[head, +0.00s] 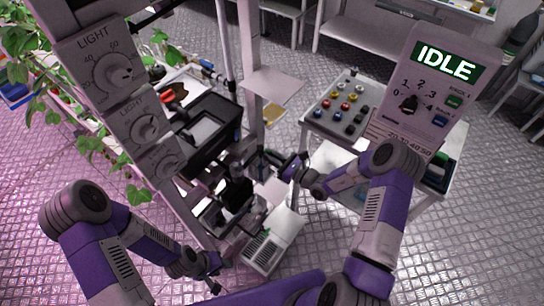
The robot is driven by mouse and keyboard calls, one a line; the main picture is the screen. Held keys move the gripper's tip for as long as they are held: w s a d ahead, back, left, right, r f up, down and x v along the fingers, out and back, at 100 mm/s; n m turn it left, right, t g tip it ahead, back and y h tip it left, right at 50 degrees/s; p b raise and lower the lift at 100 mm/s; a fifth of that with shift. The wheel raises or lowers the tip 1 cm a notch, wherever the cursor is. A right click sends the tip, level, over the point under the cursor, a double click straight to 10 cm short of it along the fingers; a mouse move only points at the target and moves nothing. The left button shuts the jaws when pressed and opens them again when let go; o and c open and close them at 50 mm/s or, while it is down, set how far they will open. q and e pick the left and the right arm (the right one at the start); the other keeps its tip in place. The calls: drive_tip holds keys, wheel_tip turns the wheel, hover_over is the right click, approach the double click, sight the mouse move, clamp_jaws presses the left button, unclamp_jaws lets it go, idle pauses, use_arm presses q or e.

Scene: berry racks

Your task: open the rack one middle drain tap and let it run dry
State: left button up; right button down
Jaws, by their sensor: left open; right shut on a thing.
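A grey rack post (95,75) with several LIGHT dials stands at the left, beside shelves with green plants. My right gripper (262,163) reaches left to the rack's lower fittings, just right of the post. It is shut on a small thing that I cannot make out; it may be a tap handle. The drain taps are too small and dark to tell apart, and I see no running water. My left gripper (214,286) is open and empty, low at the front, left of a white slatted box.
The white slatted box (262,252) stands on the metal floor below the rack. A white cart (340,95) with coloured knobs stands right of the rack. A panel (445,62) reading IDLE stands at the right. Open floor lies at the lower left.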

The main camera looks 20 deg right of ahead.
drive_tip(key=c, duration=1.1)
unclamp_jaws()
drive_tip(key=p+v, duration=0.1)
drive_tip(key=v, duration=0.6)
drive_tip(key=shift+s+d, duration=0.2)
drive_tip(key=shift+s, duration=0.1)
